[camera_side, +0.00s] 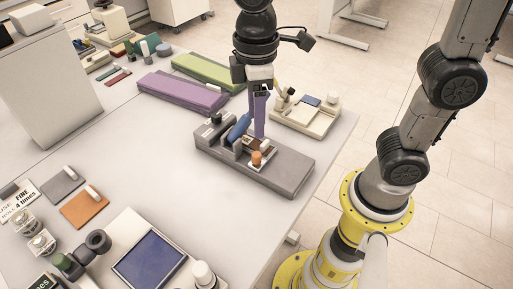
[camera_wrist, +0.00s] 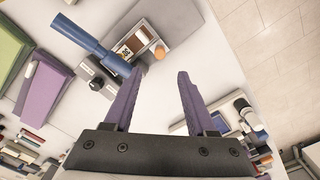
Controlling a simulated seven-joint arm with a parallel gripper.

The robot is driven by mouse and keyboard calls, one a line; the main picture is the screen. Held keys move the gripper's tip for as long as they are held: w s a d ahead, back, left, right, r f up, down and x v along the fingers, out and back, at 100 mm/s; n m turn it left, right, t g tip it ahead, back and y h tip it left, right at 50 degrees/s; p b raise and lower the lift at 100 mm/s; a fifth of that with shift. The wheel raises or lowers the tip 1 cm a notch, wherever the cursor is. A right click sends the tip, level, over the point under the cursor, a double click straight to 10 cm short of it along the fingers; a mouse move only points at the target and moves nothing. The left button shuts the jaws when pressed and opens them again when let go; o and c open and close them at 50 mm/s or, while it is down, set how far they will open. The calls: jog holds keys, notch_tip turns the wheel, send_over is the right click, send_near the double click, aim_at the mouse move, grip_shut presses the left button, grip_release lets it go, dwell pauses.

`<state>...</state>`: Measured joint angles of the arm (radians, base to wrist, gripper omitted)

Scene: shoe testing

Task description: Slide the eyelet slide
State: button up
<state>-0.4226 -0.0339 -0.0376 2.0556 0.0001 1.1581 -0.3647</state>
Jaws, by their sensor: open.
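A grey fixture (camera_side: 278,175) lies on the white table, and its end also shows in the wrist view (camera_wrist: 176,18). On it is a small brown and white slide part (camera_side: 262,146) with an orange knob (camera_side: 256,158). In the wrist view the slide part (camera_wrist: 134,38) lies in a recess, with the orange knob (camera_wrist: 160,52) beside it. A blue cylinder (camera_side: 239,128) lies across the fixture, left of the knob. My gripper (camera_side: 260,134) points down, its purple fingers by the slide part. In the wrist view my gripper (camera_wrist: 159,75) is open and empty, with the knob just beyond its fingertips.
A purple block (camera_side: 182,92) and a green block (camera_side: 208,70) lie behind on the left. A beige device (camera_side: 305,115) stands close behind the fixture on the right. The table's right edge runs close by the fixture.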

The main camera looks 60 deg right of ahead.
aim_at(256, 154)
notch_tip(256, 154, down, 10)
jog(key=shift+r, duration=0.15)
dwell(0.3)
grip_shut()
dwell(1.3)
